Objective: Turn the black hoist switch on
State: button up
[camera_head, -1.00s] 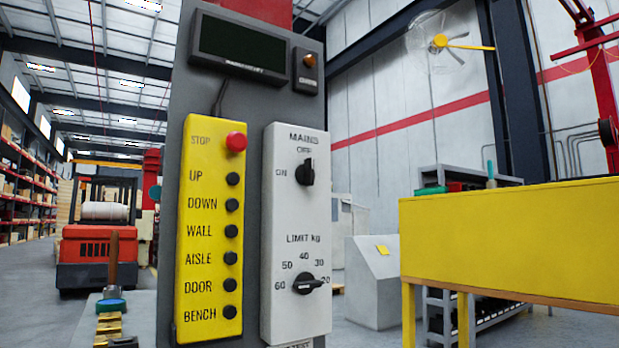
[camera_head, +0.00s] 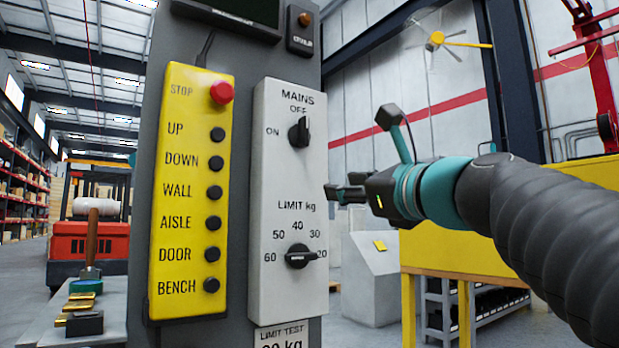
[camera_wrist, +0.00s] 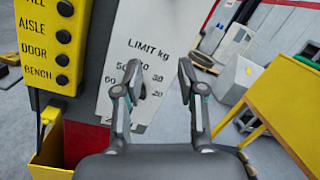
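The black mains switch (camera_head: 300,132) is a knob on the upper part of the white panel (camera_head: 262,200). OFF is printed above it and ON to its left; its pointer looks turned up toward OFF. My gripper (camera_head: 338,187) is below and to the right of this switch, at the panel's right edge in the picture, and touches nothing that I can see. In the wrist view my gripper (camera_wrist: 159,72) is open and empty, its two fingers apart. The wrist view shows the panel's lower part with the limit dial, partly hidden by a finger; the mains switch is outside it.
A second black knob, the limit dial (camera_head: 299,256), sits lower on the panel. Left of it is a yellow button box (camera_head: 190,190) with a red stop button (camera_head: 221,92). A yellow table (camera_head: 440,250) stands at right. A tool bench (camera_head: 70,310) is at lower left.

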aim_at(307, 121)
notch_tip(307, 121, up, 8)
jog(key=m+t+y, duration=0.2)
jog(key=m, duration=0.3)
jog(key=p+x, duration=0.1)
jog(key=x, duration=0.3)
jog(key=p+x, duration=0.1)
jog(key=x, duration=0.3)
jog(key=r+p+x, duration=0.1)
jog(key=x, duration=0.4)
jog(key=shift+s+d+p, duration=0.1)
jog(key=shift+p, duration=0.2)
